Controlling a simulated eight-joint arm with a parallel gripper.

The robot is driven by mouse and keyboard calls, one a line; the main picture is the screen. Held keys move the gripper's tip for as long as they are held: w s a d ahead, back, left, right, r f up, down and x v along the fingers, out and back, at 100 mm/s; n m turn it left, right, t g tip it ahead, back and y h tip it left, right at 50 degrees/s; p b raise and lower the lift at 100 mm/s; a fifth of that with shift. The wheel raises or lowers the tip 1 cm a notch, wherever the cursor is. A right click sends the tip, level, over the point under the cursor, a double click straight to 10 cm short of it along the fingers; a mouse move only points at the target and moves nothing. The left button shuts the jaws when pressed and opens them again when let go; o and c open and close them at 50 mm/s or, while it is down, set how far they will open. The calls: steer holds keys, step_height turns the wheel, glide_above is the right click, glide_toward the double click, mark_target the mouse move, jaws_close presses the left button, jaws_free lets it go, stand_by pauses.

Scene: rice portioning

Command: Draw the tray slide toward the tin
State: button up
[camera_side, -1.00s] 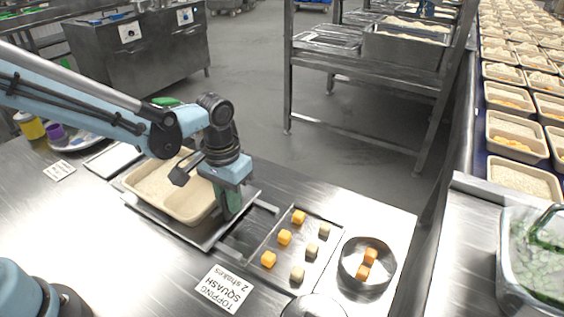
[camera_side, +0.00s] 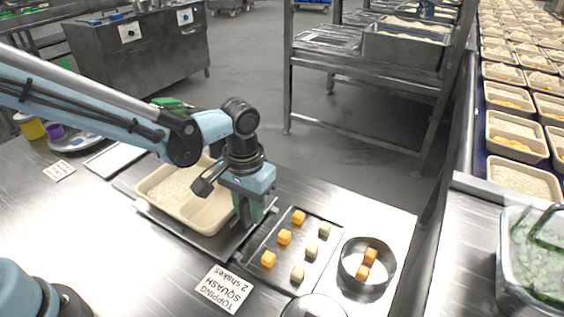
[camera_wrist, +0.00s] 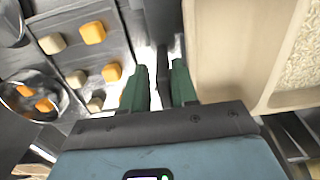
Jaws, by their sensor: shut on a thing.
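The tray slide (camera_side: 207,252) is a flat metal plate on rails, at the left of the work area in the side view. A beige tray (camera_side: 152,193) of rice sits on it. My gripper (camera_side: 252,212) is at the slide's right end. In the wrist view its green fingers (camera_wrist: 159,84) are closed around a dark upright piece (camera_wrist: 162,72), seemingly the slide's handle. The round tin (camera_side: 367,291) with orange cubes stands to the right, apart from the slide; it also shows in the wrist view (camera_wrist: 22,113). The handle's base is hidden.
A shallow metal tray (camera_side: 308,274) with several orange and pale cubes lies between the slide and the tin. A label card (camera_side: 225,289) reads "TOPPING SQUASH 2 shakes". Another steel counter with a green-filled container (camera_side: 535,262) is at the right.

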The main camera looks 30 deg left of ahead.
step_height(320, 180, up, 12)
stand_by(0.6)
steer(key=s+a+f+t, duration=0.1)
steer(key=s+a+t, duration=0.2)
steer(key=a, duration=0.4)
steer(key=s+a+f+t, duration=0.1)
steer(key=s+a+t, duration=0.3)
steer(key=a, duration=0.4)
steer(key=shift+s+a, duration=0.15)
steer(key=shift+s, duration=0.15)
